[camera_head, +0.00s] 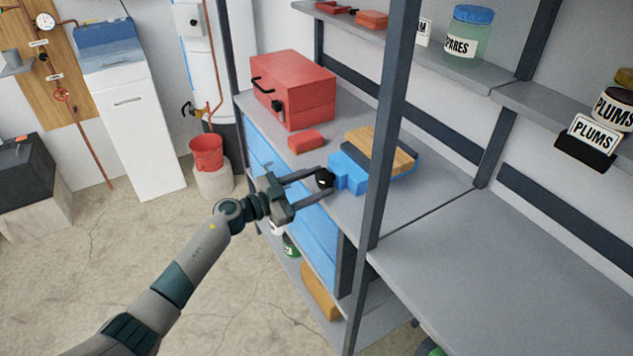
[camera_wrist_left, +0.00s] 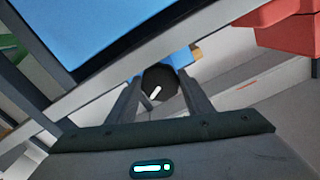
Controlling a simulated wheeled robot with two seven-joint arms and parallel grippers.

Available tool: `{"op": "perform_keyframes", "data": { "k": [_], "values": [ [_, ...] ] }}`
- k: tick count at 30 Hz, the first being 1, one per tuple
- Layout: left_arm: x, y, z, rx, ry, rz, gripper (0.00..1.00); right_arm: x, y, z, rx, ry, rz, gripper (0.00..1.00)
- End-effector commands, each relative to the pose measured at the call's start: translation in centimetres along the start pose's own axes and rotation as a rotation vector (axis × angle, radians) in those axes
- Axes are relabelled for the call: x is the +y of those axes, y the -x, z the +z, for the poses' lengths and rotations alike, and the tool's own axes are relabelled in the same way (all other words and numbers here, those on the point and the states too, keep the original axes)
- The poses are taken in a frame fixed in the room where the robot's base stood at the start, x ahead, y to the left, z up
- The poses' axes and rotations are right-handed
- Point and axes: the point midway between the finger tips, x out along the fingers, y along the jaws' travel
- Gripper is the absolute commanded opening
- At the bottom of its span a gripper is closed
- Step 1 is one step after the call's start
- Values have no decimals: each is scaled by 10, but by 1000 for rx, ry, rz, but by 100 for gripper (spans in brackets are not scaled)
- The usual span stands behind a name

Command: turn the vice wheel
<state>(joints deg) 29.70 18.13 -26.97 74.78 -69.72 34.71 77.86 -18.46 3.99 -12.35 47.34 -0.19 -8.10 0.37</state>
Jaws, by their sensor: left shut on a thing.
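My right gripper is in neither view.
A red toolbox (camera_head: 300,91) and a small red block (camera_head: 306,142) stand on the shelf behind the vice. A dark upright post (camera_head: 383,130) rises just right of the vice. The grey bench at right (camera_head: 500,260) is clear.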

Motion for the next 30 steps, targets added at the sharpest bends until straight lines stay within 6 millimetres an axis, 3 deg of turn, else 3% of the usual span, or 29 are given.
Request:
{"op": "perform_keyframes", "data": {
  "k": [7,8,10,23,30],
  "values": [
    [0,0,1,-1,-1,0,24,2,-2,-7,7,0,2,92],
    [0,0,1,-1,0,0,51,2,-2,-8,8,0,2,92],
    [0,0,1,-1,0,0,65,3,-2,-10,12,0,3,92],
    [0,4,1,0,0,-1,65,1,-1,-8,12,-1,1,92],
    [0,28,2,-3,-1,0,65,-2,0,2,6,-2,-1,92]
  ]
}}
